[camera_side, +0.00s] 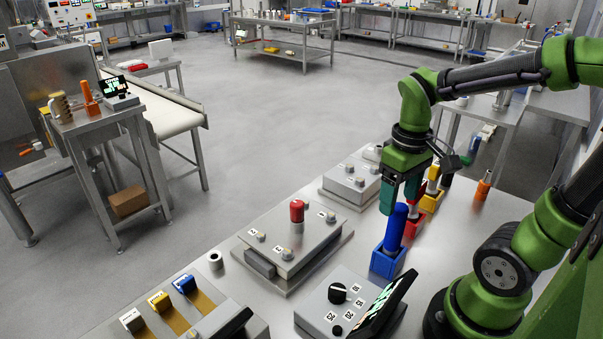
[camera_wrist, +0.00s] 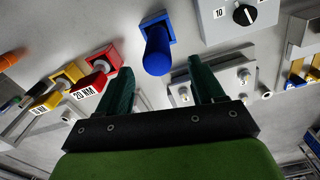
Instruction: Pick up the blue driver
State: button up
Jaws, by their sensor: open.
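The blue driver (camera_side: 396,229) stands upright, handle up, in a blue holder (camera_side: 386,264) on the metal table. My gripper (camera_side: 401,194) points down just above the top of its handle, with the fingers apart and nothing between them. In the wrist view the blue driver (camera_wrist: 157,53) lies just beyond the open fingertips (camera_wrist: 160,78), roughly centred between them. The lower part of the driver is hidden inside its holder.
Close behind the blue holder stand a red holder (camera_wrist: 103,60) and a yellow holder (camera_wrist: 67,76), each with a driver. A dial box (camera_side: 325,318) is in front. An orange-handled tool (camera_side: 483,187) stands at right.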

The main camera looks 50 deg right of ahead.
aim_at(400, 206)
jog(key=shift+s+d+f, duration=0.1)
jog(key=shift+s+f, duration=0.05)
jog(key=shift+f, duration=1.3)
jog(key=shift+s+f, duration=0.1)
jog(key=shift+f, duration=1.35)
grip_shut()
notch_tip(400, 206, up, 10)
jog(key=shift+r, duration=0.1)
jog(key=shift+w+f, duration=0.25)
jog(key=w+r+m, duration=0.1)
jog(key=w+r, duration=0.2)
jog(key=w, duration=1.2)
jog(key=shift+a+r, duration=0.25)
